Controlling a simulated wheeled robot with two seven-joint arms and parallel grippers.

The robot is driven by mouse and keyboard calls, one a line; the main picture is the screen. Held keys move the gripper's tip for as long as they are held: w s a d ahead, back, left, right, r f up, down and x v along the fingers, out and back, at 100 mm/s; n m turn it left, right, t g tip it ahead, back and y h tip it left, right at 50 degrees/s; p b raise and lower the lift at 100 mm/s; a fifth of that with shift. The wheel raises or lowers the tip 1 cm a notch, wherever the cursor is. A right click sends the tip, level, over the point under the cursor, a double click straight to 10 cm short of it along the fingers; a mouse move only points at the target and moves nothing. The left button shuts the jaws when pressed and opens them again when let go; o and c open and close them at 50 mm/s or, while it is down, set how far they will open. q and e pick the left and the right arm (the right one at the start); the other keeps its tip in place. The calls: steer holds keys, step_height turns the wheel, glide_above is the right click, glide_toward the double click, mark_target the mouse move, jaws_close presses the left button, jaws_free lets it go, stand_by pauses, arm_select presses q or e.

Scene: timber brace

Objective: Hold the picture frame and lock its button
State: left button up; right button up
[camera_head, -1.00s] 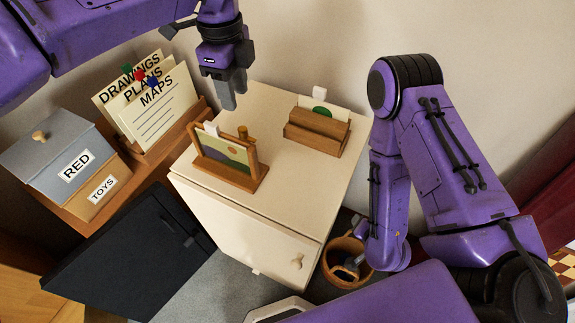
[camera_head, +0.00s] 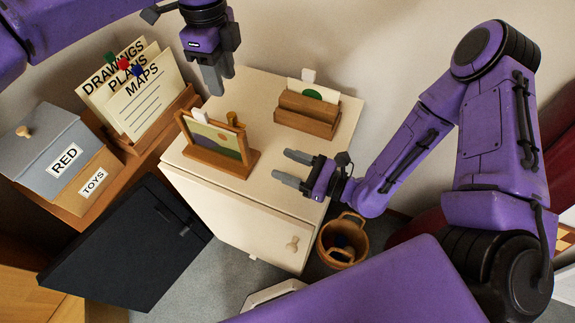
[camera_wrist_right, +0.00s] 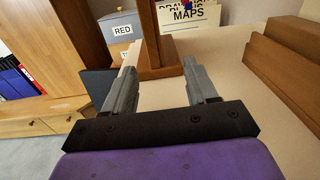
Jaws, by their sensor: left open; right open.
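The wooden picture frame (camera_head: 212,137) stands upright on its base on the white cabinet top. It holds a landscape picture, with a white tab at its top left and a brown knob (camera_head: 232,118) behind its top right. My left gripper (camera_head: 217,88) is open and empty above the cabinet, behind the frame. My right gripper (camera_head: 278,164) is open and empty, right of the frame, with its fingers pointing at it. In the right wrist view, the frame's end post (camera_wrist_right: 149,35) and base show beyond and between the open fingers (camera_wrist_right: 158,75).
A wooden card holder (camera_head: 307,116) stands on the white cabinet (camera_head: 250,190) behind the frame. Left are the labelled folders (camera_head: 145,90) and the RED and TOYS boxes (camera_head: 65,165). A dark door (camera_head: 125,245) stands below left. A basket (camera_head: 342,240) is on the floor at right.

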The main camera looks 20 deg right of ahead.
mark_target(231, 114)
steer(key=shift+a+r+y, duration=0.1)
steer(key=shift+a+y, duration=0.2)
steer(key=shift+a, duration=0.1)
steer(key=x, duration=1)
steer(key=shift+a, duration=0.2)
jaws_close()
arm_select(q)
steer(key=shift+o, duration=0.4)
steer(key=shift+f+m, duration=0.55)
steer(key=shift+m, duration=0.25)
step_height(231, 114, down, 9)
steer(key=shift+r, duration=0.15)
